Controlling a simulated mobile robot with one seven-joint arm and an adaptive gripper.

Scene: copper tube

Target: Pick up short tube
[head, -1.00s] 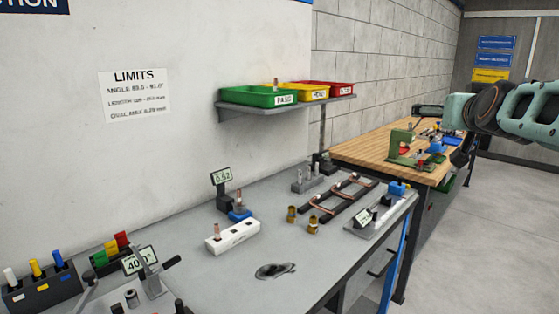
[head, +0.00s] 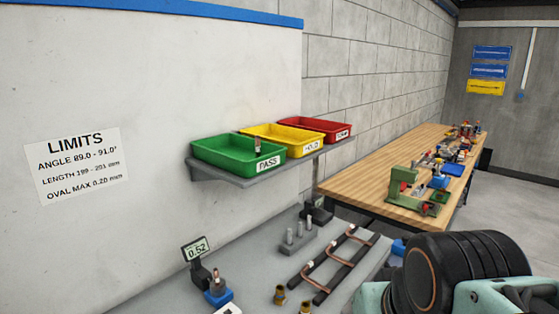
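Another short tube (head: 257,144) stands at the green PASS bin (head: 225,160). Bent copper tubes (head: 330,252) lie across a dark rack (head: 345,268). I cannot tell which one is the task's short tube. Part of my arm fills the lower right, in front of the bench; my gripper's fingertips do not show.
The bins, green, yellow (head: 275,146) and red (head: 318,133), sit on a grey wall shelf (head: 240,181) above the grey bench (head: 150,298). Brass fittings (head: 280,294) and a pin block (head: 298,238) stand by the rack. A wooden bench (head: 350,186) with fixtures extends behind.

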